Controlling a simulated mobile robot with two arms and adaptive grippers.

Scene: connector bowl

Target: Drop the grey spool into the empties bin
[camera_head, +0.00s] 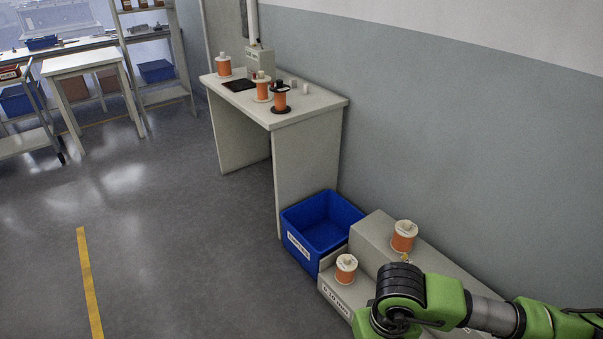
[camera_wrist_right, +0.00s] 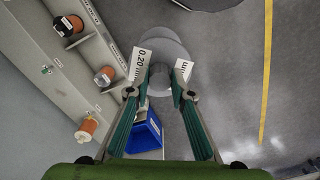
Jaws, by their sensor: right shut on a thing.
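In the right wrist view my right gripper (camera_wrist_right: 160,92) is shut on the grey spool (camera_wrist_right: 165,52). The spool shows as pale grey round discs between and beyond the fingertips, with white labels, one reading 0.20 mm, beside the fingers. The blue empties bin (camera_head: 309,241) stands on the floor against the table's end in the head view, and its inside looks empty. The bin (camera_wrist_right: 146,134) also shows in the right wrist view, partly hidden behind a finger. In the head view my right arm comes in from the lower right, with its fingers hidden. My left gripper is out of view.
A stepped grey stand (camera_head: 372,240) beside the bin carries orange spools (camera_head: 404,236) and (camera_head: 346,268). The table (camera_head: 318,110) holds several items, including an orange spool with black flanges (camera_head: 281,98). Open floor (camera_head: 190,240) with a yellow line (camera_head: 88,280) lies to the left.

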